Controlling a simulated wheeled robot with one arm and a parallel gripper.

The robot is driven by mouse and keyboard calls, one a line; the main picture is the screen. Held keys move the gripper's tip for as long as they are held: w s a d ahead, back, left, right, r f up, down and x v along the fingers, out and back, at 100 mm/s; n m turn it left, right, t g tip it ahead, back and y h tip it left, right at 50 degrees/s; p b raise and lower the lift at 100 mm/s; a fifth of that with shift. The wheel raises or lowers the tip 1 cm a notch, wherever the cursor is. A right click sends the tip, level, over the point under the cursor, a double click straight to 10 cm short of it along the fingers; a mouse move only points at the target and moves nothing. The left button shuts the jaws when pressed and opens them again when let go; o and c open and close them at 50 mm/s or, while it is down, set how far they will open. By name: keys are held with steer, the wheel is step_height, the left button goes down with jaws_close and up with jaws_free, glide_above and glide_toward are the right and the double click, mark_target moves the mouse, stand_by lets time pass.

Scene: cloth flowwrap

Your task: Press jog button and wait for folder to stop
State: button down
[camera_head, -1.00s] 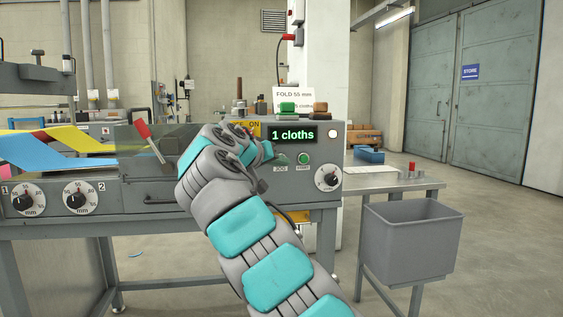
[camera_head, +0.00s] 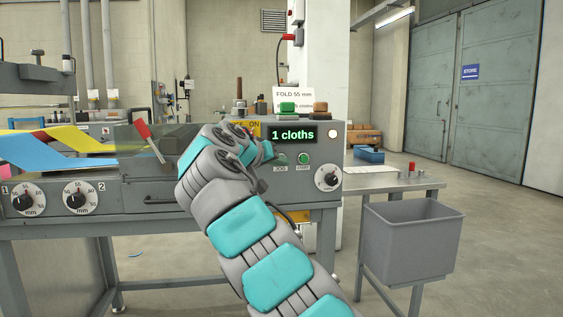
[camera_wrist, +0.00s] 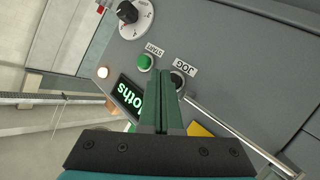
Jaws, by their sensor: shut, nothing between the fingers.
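The folder machine's grey control panel (camera_head: 318,155) carries a display (camera_head: 293,135) reading "1 cloths". The jog button (camera_wrist: 178,80), dark with a JOG label, is partly hidden behind my fingertips in the wrist view. My gripper (camera_wrist: 164,90) is shut and empty, with its green fingertips at the jog button; I cannot tell whether they touch or press it. In the head view my arm hides most of the gripper. The green start button (camera_wrist: 145,62) is beside the jog button. It also shows in the head view (camera_head: 303,158).
A black-pointer dial (camera_head: 328,178) is at the panel's right end. A red-handled lever (camera_head: 143,130) rises on the left near yellow and blue cloth (camera_head: 70,138). A grey bin (camera_head: 412,240) hangs by the side table at right. The floor at right is open.

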steer(key=shift+w+a, duration=0.1)
steer(key=shift+w, duration=0.05)
steer(key=shift+w, duration=0.3)
